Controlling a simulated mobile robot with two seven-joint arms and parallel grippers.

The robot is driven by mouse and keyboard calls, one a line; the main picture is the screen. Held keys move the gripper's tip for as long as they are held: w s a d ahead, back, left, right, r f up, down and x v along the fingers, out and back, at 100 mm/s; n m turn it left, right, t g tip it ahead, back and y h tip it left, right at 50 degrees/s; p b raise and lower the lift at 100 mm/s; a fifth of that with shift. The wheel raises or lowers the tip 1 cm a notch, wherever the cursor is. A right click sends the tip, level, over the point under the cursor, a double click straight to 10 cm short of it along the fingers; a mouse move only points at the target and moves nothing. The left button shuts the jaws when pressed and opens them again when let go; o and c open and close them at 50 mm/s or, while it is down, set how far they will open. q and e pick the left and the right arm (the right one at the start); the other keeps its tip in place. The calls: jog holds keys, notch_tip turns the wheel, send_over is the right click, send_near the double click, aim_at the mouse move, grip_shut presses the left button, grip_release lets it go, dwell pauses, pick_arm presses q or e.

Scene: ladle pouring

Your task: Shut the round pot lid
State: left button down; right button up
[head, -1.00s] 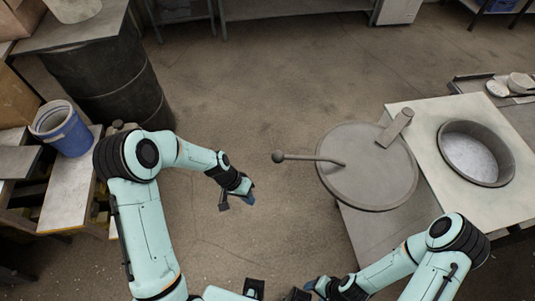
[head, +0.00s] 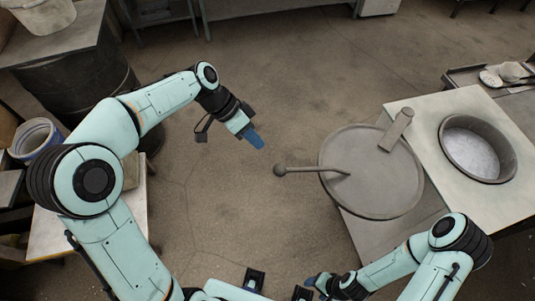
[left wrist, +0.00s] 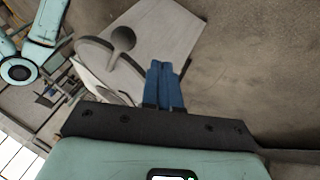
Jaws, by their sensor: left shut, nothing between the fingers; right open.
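The round pot lid (head: 385,195) is a grey disc swung open to the left of the pot opening (head: 472,150). A bar handle with a ball end (head: 281,171) sticks out from the lid to the left. The ball handle also shows in the left wrist view (left wrist: 123,40). My left gripper (head: 256,141) is shut and empty, with blue fingertips, in the air left of and above the ball in the picture. Its fingers show together in the left wrist view (left wrist: 164,85). My right gripper (head: 314,283) is low at the front, open and apart from the lid.
The pot is set in a pale square top (head: 500,115), with a grey hinge block (head: 396,130) between lid and opening. Bare floor lies between left arm and lid.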

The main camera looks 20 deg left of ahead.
pick_arm(q)
jog(key=shift+s+d+f, duration=0.35)
jog(key=shift+d+f, duration=0.05)
jog(key=shift+d, duration=0.3)
jog(key=shift+s+d+f, duration=0.35)
jog(key=shift+s+d, duration=0.05)
jog(key=shift+d, duration=0.35)
jog(key=shift+s+d+f, duration=0.35)
jog(key=shift+d+f, duration=0.05)
jog(key=shift+d, duration=0.3)
